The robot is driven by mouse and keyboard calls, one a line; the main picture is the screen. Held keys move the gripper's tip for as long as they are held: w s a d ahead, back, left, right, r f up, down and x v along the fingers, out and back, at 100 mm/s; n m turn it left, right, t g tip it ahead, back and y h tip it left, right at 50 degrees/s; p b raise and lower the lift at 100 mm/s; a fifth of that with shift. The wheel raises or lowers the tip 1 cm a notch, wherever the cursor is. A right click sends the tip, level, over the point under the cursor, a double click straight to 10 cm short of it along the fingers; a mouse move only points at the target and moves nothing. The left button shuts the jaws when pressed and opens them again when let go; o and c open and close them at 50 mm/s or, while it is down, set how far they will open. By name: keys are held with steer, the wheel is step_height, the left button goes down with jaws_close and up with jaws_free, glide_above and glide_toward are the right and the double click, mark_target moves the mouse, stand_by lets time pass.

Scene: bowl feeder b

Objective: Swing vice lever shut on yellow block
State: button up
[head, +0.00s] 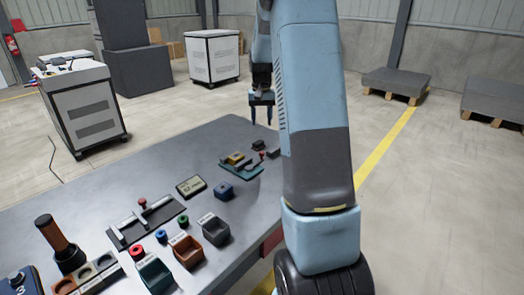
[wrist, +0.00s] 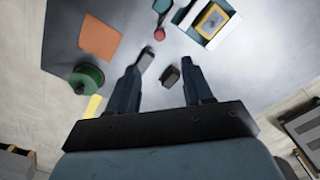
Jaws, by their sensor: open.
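The vice (head: 243,170) is a teal fixture near the far right end of the grey table, with the yellow block (head: 236,158) in it. In the wrist view the vice (wrist: 190,25) is at the top right, and the yellow block (wrist: 211,20) sits between its pale jaws. The lever's red knob (head: 262,154) stands at the vice's right; the red knob (wrist: 159,34) also shows in the wrist view, beyond my fingertips. My gripper (head: 261,117) is open and empty, above the table's far end and apart from the lever. Its fingers (wrist: 163,78) point down.
Two small dark pieces (head: 258,145) (wrist: 171,76) lie near the vice, below my gripper. A blue block (head: 224,191), a label plate (head: 191,187) and a grey bin (head: 215,229) stand nearer. A green spool (wrist: 86,78) and orange patch (wrist: 100,39) show at left in the wrist view.

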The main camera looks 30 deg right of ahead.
mark_target(262, 152)
step_height(262, 152, down, 14)
steer(key=shift+r, duration=0.1)
stand_by(0.5)
steer(key=shift+c, duration=0.5)
jaws_close()
steer(key=shift+d, duration=0.15)
